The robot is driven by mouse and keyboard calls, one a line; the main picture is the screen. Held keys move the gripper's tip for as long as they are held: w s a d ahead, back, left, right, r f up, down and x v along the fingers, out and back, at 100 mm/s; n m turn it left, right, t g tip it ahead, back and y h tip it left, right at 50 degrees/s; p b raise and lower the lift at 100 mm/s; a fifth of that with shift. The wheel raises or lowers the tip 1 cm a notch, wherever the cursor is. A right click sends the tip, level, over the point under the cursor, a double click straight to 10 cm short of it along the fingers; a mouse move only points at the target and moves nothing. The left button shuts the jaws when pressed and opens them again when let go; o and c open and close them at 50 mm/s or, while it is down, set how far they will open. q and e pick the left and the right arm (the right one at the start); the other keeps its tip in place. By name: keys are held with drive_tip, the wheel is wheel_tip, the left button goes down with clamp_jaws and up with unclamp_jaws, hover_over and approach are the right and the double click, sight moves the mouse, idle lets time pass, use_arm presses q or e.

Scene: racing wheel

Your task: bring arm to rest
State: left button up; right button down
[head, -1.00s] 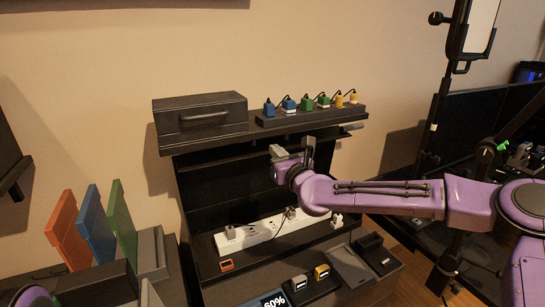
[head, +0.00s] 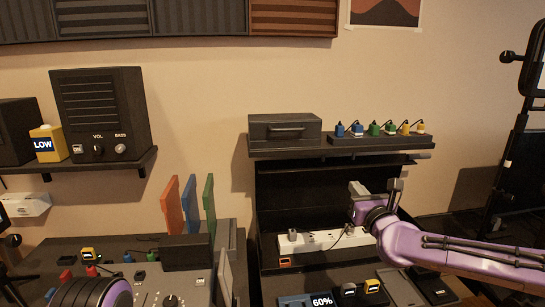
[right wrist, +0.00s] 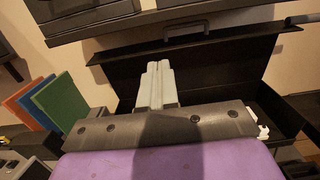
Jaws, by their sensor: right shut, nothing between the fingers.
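My right gripper (head: 396,190) is at the end of the purple right arm, which comes in from the right in the head view. It is in front of the black shelf unit, above the right end of the white power strip (head: 318,241). Its two grey fingers are pressed together, with nothing between them; they also show in the right wrist view (right wrist: 157,84). A purple part of my left arm (head: 90,291) shows at the bottom left, but the left gripper is out of view.
Several coloured plugs (head: 375,129) stand on the upper shelf beside a black box (head: 285,130). Coloured panels (head: 190,207) stand left of the shelf unit. A speaker (head: 101,113) sits on a wall shelf.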

drive_tip(key=s+a+f+n+g+h, duration=0.1)
drive_tip(key=s+f+n+g, duration=0.2)
drive_tip(key=s+f+n, duration=0.55)
drive_tip(key=s+a+f+n+g, duration=0.1)
drive_tip(key=s+f+n+g, duration=0.25)
drive_tip(key=f, duration=1.05)
drive_tip(key=s+a+f+n+g+h, duration=0.1)
drive_tip(key=s+a+f+n+g, duration=0.1)
drive_tip(key=s+f+n, duration=0.75)
drive_tip(key=s+d+f+n+g+h, duration=0.1)
drive_tip(key=s+d+f, duration=0.3)
drive_tip(key=s, duration=0.4)
drive_tip(key=s+d+f+n+g+h, duration=0.1)
drive_tip(key=s+d+f+n+g, duration=0.2)
drive_tip(key=s+f, duration=0.3)
drive_tip(key=s+d+f+n+g+h, duration=0.1)
drive_tip(key=s+d+f, duration=0.4)
drive_tip(key=s, duration=0.7)
drive_tip(key=shift+d+n+g+h, duration=0.45)
drive_tip(key=shift+n+g, duration=0.2)
drive_tip(key=shift+g, duration=0.4)
